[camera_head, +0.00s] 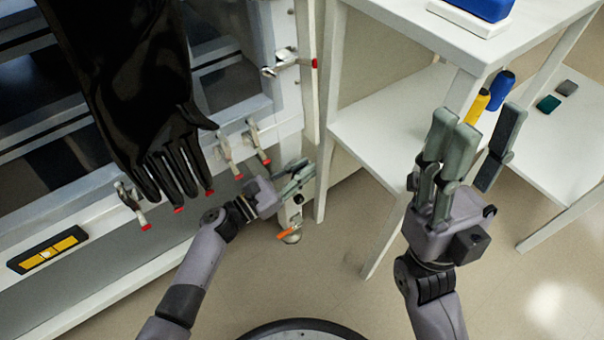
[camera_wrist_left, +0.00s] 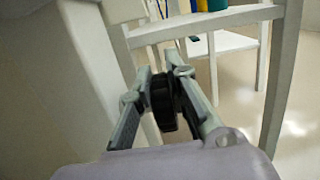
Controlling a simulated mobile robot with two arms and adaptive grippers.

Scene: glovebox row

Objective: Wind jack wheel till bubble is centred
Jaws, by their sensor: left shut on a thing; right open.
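My left gripper (camera_head: 296,178) is at the right end of the glovebox's lower rail. In the left wrist view its fingers (camera_wrist_left: 162,88) are shut on a black ridged wheel (camera_wrist_left: 163,102), the jack wheel. The spirit level (camera_head: 68,242) is a black bar with a yellow vial at the lower left. A pale bubble (camera_head: 46,254) shows near the vial's middle; its exact centring is too small to tell. My right gripper (camera_head: 478,122) is open and empty.
A black glove (camera_head: 125,85) hangs over the glovebox front, among red-tipped clamps (camera_head: 254,140). A white shelf unit (camera_head: 385,115) stands at the right, with yellow (camera_head: 477,107) and blue (camera_head: 502,88) cylinders behind my right gripper. Floor in front is clear.

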